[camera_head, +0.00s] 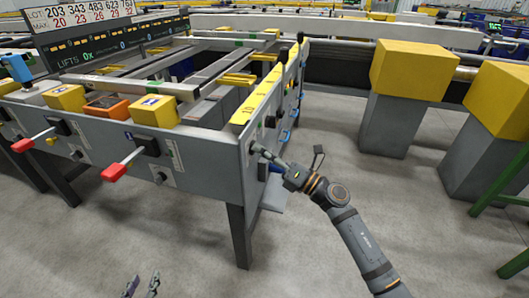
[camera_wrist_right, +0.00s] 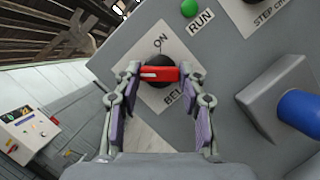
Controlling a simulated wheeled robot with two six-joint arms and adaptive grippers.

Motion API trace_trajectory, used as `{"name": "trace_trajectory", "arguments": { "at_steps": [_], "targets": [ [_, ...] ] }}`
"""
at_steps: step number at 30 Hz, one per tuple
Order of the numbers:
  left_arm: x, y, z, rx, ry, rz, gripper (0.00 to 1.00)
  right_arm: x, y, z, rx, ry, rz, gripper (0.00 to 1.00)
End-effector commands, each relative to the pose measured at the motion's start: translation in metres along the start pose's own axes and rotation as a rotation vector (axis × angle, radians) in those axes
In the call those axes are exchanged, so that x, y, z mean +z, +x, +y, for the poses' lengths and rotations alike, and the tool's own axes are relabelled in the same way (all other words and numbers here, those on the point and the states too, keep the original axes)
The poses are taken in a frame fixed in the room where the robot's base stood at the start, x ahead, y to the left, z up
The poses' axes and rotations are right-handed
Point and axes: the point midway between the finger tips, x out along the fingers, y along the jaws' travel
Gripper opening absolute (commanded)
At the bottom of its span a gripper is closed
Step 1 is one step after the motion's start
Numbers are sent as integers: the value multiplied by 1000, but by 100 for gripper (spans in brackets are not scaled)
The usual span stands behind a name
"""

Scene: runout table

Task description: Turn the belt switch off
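The belt switch (camera_wrist_right: 160,74) is a red handle on a round black knob. It sits on a white plate with "ON" above it and a partly hidden "BEL..." below it. The handle lies nearly level in the right wrist view, with a pale mark at its left end. My right gripper (camera_wrist_right: 159,80) is open, one finger beyond each end of the handle; I cannot tell whether they touch it. In the head view the right gripper (camera_head: 258,151) is at the table's end panel and hides the switch. My left gripper (camera_head: 142,284) is open and empty at the bottom edge.
A green button (camera_wrist_right: 190,8) marked "RUN" and a blue knob (camera_wrist_right: 300,110) on a grey housing are near the switch. The runout table (camera_head: 215,160) carries red-handled levers (camera_head: 115,171) in front. Yellow-topped grey posts (camera_head: 412,70) stand at right. Open floor lies between.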

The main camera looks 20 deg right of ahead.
Motion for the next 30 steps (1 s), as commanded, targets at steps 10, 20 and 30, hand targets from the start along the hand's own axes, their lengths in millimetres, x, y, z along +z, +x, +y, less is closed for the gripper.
{"name": "trace_trajectory", "arguments": {
  "at_steps": [10, 20, 30],
  "targets": [
    [0, 0, 0, 0, 0, -1, 40, 0, 0, 0, 0, 2, -2, 62],
    [1, 0, 0, 0, -1, -3, 40, -1, -27, -1, -5, 1, 4, 62],
    [1, 0, 0, 0, -1, -2, 40, -2, -79, -1, -3, 1, 7, 62]
  ]
}}
